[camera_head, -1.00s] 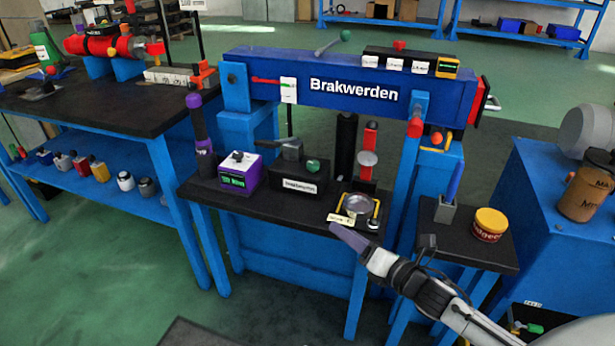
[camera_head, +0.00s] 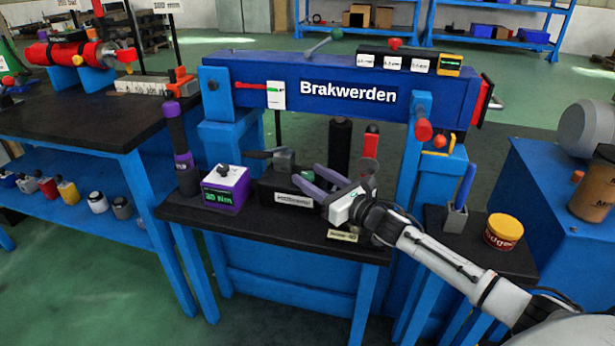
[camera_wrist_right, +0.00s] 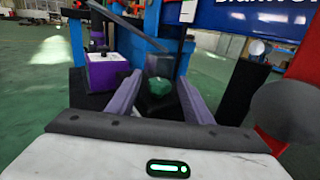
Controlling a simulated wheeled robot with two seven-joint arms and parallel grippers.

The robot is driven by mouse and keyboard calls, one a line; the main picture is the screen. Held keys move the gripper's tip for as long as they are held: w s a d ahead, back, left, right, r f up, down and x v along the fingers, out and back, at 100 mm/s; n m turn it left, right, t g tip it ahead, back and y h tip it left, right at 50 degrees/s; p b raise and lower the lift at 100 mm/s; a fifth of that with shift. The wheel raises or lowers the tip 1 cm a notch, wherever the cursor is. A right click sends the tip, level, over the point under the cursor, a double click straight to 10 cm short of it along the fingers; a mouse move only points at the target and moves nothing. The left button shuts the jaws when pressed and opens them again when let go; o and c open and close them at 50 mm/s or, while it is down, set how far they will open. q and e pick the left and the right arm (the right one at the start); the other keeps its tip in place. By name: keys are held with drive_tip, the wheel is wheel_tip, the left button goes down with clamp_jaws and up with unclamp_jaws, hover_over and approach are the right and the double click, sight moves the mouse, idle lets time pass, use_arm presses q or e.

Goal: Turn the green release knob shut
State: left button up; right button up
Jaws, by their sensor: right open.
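The green knob (camera_wrist_right: 159,87) shows in the right wrist view on the front of a dark block, between my two purple fingers in the picture. My right gripper (camera_head: 303,175) is open, with one finger to each side of the knob; it also shows in the right wrist view (camera_wrist_right: 160,78). I cannot tell whether the fingers touch it. In the head view the knob is hidden behind my fingers, at the black labelled box (camera_head: 270,193) on the press bench. My left gripper is not in view.
A purple and white box with a green display (camera_head: 225,188) stands left of the black box. The blue press beam (camera_head: 300,85) spans above. A yellow tub (camera_head: 503,230) stands at the right.

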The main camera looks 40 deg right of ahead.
drive_tip(key=shift+w+a, duration=0.1)
drive_tip(key=shift+w, duration=0.95)
drive_tip(key=c, duration=1.1)
drive_tip(key=shift+o, duration=0.2)
drive_tip(key=shift+a, duration=0.1)
